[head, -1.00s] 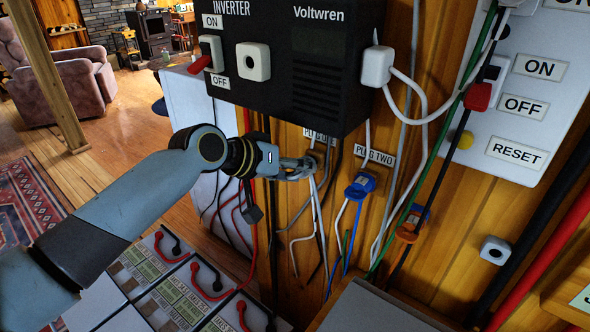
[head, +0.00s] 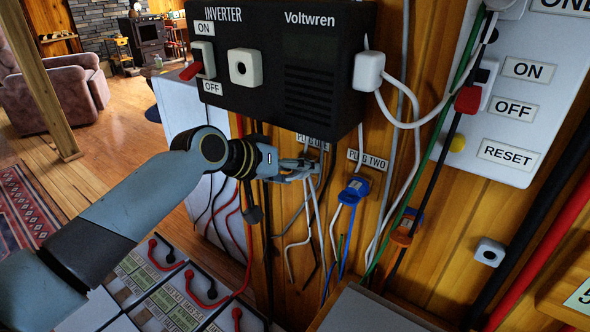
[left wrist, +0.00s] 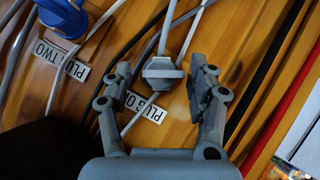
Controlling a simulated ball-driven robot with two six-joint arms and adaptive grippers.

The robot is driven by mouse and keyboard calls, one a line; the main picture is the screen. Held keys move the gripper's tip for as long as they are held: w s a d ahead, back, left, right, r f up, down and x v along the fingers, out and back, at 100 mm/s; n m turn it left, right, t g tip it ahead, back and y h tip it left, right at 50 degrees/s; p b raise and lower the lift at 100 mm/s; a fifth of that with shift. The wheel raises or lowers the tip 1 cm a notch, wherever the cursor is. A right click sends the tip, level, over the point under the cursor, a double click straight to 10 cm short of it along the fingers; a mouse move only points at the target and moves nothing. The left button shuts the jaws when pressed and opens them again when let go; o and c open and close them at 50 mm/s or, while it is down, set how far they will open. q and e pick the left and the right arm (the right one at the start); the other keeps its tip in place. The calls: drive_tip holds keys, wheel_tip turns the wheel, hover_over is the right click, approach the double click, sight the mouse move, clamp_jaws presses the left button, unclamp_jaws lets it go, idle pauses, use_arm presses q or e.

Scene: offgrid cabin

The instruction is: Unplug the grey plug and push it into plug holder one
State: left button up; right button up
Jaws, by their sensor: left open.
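The grey plug (left wrist: 163,68) sits at the wall beside the plug one label (left wrist: 144,106), with pale cables running from it. In the left wrist view it lies between the spread fingers of my left gripper (left wrist: 158,84), with gaps visible on both sides. In the head view my left gripper (head: 300,168) is at the wall just below the plug one label (head: 311,141) and hides most of the plug. Plug holder one is hidden there, and I cannot tell how deep the plug sits in it. My right gripper is out of view.
A blue plug (head: 354,188) is below the plug two label (head: 367,160), and an orange one (head: 406,227) is to its right. The black inverter (head: 310,70) with a bare white socket (head: 245,67) and a white plug (head: 368,71) hangs above. Loose cables surround the gripper.

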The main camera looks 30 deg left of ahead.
use_arm(q)
drive_tip(key=v, duration=1.2)
idle(0.6)
